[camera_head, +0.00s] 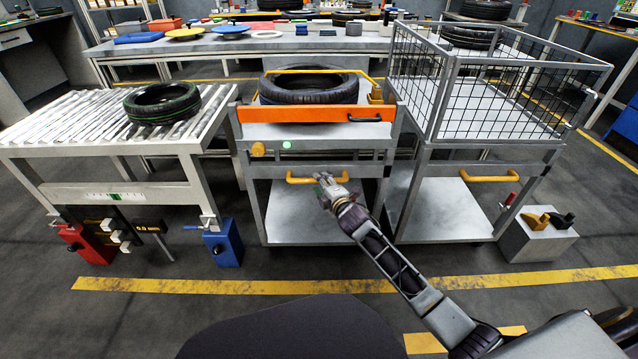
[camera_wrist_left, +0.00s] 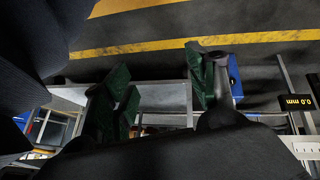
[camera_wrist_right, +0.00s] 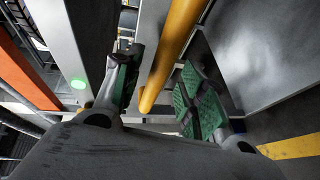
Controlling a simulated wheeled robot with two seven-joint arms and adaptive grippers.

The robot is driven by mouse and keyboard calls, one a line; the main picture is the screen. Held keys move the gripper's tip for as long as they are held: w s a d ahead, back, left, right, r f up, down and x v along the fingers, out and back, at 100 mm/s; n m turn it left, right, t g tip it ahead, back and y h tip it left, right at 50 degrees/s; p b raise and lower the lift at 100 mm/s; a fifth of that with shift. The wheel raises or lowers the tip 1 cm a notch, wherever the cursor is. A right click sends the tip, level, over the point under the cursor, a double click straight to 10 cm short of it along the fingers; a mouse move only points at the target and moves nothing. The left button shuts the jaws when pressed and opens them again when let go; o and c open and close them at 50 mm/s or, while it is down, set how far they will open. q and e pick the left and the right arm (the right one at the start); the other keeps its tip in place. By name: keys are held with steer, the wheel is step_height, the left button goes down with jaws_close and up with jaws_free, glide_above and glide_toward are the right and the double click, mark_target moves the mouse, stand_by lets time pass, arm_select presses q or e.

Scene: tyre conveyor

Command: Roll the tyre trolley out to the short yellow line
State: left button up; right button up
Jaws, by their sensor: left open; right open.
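The tyre trolley (camera_head: 318,205) stands in the middle of the head view, a tyre (camera_head: 308,88) lying flat on top behind an orange front panel (camera_head: 315,114). Its lower yellow handle (camera_head: 303,180) also shows in the right wrist view (camera_wrist_right: 172,55). My right gripper (camera_head: 326,188) is open at that handle; in its wrist view the bar runs between the green-padded fingers, and contact cannot be told. My left gripper (camera_wrist_left: 162,92) is open and empty in its own wrist view, outside the head view. The short yellow line (camera_head: 425,343) is at the bottom, partly covered by my right arm.
A roller conveyor (camera_head: 70,128) with another tyre (camera_head: 162,102) stands left of the trolley. A wire-cage trolley (camera_head: 490,150) stands close on its right, beside a grey box (camera_head: 538,240). A long yellow line (camera_head: 230,286) crosses the clear floor in front.

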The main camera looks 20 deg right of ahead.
steer(key=shift+b+x, duration=0.3)
steer(key=shift+x, duration=0.7)
steer(key=shift+w, duration=0.2)
arm_select(q)
steer(key=shift+w+d+f+t, duration=0.1)
steer(key=shift+w+f+t, duration=0.05)
steer(key=shift+f, duration=0.3)
steer(key=shift+w+d+f+t, duration=0.1)
steer(key=shift+f+t, duration=0.05)
steer(key=shift+f, duration=0.3)
arm_select(e)
steer(key=shift+w, duration=0.1)
arm_select(q)
steer(key=shift+s+a+f, duration=0.1)
arm_select(e)
steer(key=c, duration=0.9)
jaws_close()
